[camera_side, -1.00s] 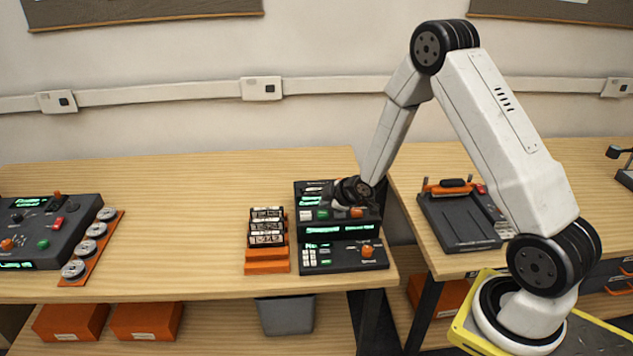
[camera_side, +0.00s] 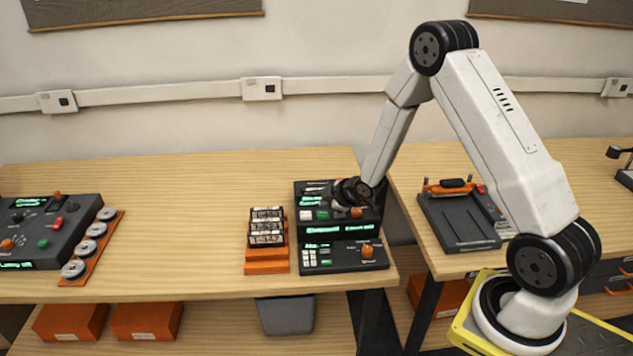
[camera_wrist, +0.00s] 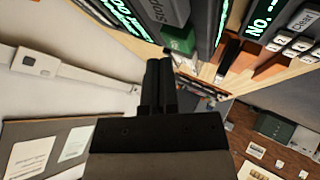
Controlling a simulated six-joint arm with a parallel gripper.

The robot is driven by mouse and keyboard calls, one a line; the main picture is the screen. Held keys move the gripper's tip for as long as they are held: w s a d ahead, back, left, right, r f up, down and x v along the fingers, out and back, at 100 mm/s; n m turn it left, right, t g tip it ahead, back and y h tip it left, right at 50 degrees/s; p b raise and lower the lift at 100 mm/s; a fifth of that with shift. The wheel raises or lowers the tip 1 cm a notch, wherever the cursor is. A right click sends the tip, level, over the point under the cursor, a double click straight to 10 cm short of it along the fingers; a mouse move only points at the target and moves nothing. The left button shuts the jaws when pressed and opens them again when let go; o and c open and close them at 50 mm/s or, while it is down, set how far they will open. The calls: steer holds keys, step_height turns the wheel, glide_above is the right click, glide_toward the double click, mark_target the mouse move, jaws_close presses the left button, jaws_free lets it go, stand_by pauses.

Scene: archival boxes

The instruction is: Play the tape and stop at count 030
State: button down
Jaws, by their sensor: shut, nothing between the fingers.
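The black tape machine (camera_side: 343,257) stands at the right end of the long bench, with green lit displays, several keys and orange knobs. The display writing is too small to read in the side view. My gripper (camera_side: 338,203) is at the upper unit of the machine, close above its row of keys. In the wrist view my gripper (camera_wrist: 160,65) has its two black fingers shut together, empty. Its tips are near a green key (camera_wrist: 181,40) beside a grey key marked "Stop" (camera_wrist: 166,12). I cannot tell whether they touch a key.
An orange rack of white-labelled cases (camera_side: 267,262) stands just left of the machine. A dark console (camera_side: 45,233) and reels on an orange strip (camera_side: 92,248) are at far left. A dark tray (camera_side: 460,220) sits on the right bench. The middle of the long bench is clear.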

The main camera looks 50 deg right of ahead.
mark_target(326, 213)
steer(key=shift+f, duration=0.8)
stand_by(1.0)
steer(key=shift+r, duration=0.15)
stand_by(0.3)
steer(key=shift+r, duration=0.75)
steer(key=shift+r, duration=2.5)
steer(key=shift+d, duration=0.1)
